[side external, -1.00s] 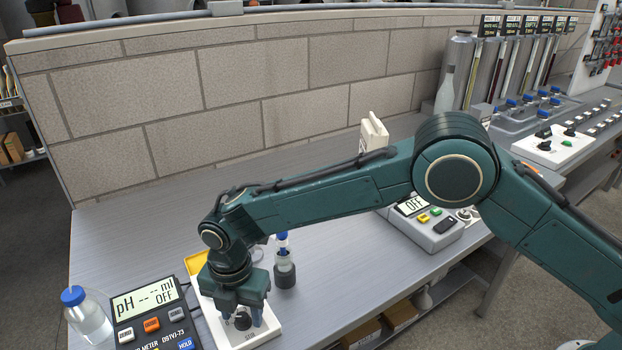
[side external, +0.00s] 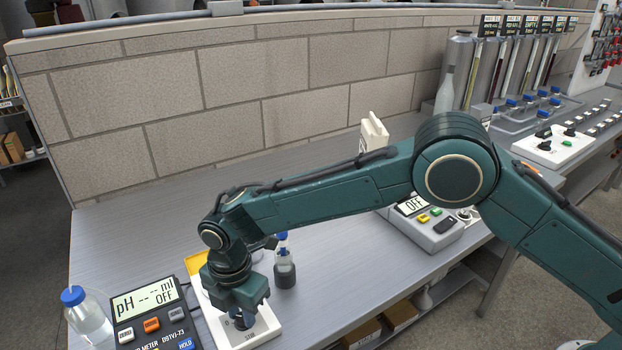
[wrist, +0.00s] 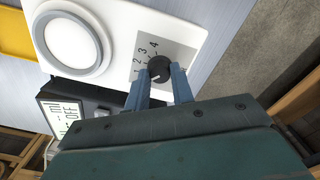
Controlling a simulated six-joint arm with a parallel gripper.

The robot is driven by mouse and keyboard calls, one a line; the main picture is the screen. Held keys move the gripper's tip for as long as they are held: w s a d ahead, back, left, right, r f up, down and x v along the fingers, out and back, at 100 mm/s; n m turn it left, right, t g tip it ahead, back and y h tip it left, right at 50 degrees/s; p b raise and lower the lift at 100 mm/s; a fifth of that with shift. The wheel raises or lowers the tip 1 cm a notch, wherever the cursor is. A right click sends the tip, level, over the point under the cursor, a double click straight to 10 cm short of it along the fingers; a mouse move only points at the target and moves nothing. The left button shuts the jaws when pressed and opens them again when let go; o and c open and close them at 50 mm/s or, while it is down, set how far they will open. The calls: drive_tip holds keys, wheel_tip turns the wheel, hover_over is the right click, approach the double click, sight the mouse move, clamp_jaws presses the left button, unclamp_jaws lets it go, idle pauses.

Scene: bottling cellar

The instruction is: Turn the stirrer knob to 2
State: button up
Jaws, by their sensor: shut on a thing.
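The stirrer is a white unit (side external: 268,328) at the front of the bench, with a round white plate (wrist: 72,42) beside its grey dial panel. The black stirrer knob (wrist: 159,67) sits on that panel. The figures 1 to 4 show around it in the wrist view. A pale mark shows on the knob's near side, but I cannot read its exact setting. My gripper (wrist: 160,78) is shut on the knob, with one blue-grey finger on each side. In the side external view my gripper (side external: 243,318) points down over the unit and hides most of the knob.
A pH meter (side external: 150,312) lies just left of the stirrer, with a blue-capped bottle (side external: 89,318) beyond it. A small bottle with a blue top (side external: 285,272) stands close behind my gripper. A yellow object (side external: 195,262) lies behind the stirrer. The bench's rear left is clear.

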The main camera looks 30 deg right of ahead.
drive_tip(key=m, duration=0.8)
drive_tip(key=shift+m, duration=0.4)
drive_tip(key=o, duration=1)
drive_tip(key=shift+r, duration=0.1)
wheel_tip(320, 180, up, 14)
idle(0.4)
